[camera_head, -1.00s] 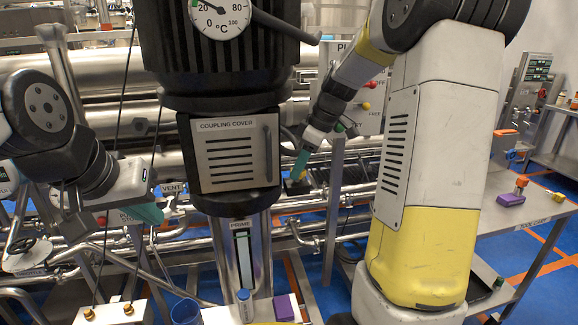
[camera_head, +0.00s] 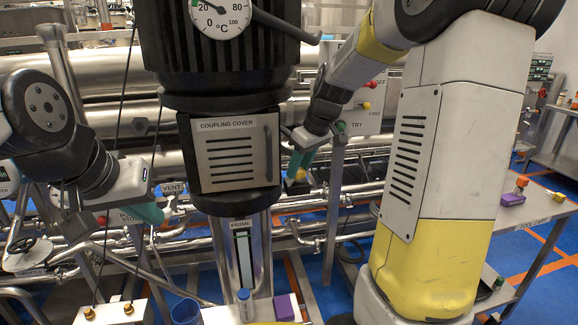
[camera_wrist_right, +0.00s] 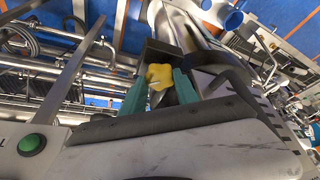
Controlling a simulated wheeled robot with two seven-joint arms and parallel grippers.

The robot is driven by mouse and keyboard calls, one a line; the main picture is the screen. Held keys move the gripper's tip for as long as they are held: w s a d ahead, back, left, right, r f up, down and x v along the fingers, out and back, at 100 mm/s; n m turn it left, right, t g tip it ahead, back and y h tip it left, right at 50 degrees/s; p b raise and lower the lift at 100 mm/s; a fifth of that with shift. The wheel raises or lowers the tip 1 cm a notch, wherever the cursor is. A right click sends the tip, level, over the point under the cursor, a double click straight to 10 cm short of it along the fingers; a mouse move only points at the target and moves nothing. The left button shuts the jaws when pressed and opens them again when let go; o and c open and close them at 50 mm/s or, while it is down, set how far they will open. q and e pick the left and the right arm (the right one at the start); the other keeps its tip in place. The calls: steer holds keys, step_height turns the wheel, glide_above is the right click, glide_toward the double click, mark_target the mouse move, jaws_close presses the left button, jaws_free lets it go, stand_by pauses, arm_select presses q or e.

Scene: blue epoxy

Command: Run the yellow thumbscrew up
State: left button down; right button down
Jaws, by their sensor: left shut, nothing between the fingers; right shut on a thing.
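The yellow thumbscrew (camera_wrist_right: 160,75) is a small lobed knob at the centre of the right wrist view. In the head view only a little yellow (camera_head: 301,174) shows at my right fingertips, just right of the coupling cover (camera_head: 232,152). My right gripper (camera_head: 298,163) has its teal fingers shut on the thumbscrew. In the right wrist view the fingers (camera_wrist_right: 160,92) sit on either side of it, and a dark block stands behind it. My left gripper (camera_head: 150,213) is shut and empty at the left, apart from the pump.
The dark pump body with its dial (camera_head: 220,15) fills the centre. Steel pipes (camera_head: 330,180) run behind. A blue cup (camera_head: 185,311), a blue-capped bottle (camera_head: 244,305) and a purple block (camera_head: 287,307) stand below the pump. A tool cart (camera_head: 535,222) is at right.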

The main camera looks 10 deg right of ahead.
steer(key=shift+a+m+t+h, duration=0.15)
steer(key=shift+m+h, duration=0.25)
steer(key=shift+m, duration=0.65)
steer(key=shift+d+m+t+h, duration=0.15)
steer(key=shift+m+h, duration=0.25)
steer(key=shift+m, duration=0.65)
steer(key=c, duration=0.9)
jaws_free()
steer(key=shift+s, duration=0.1)
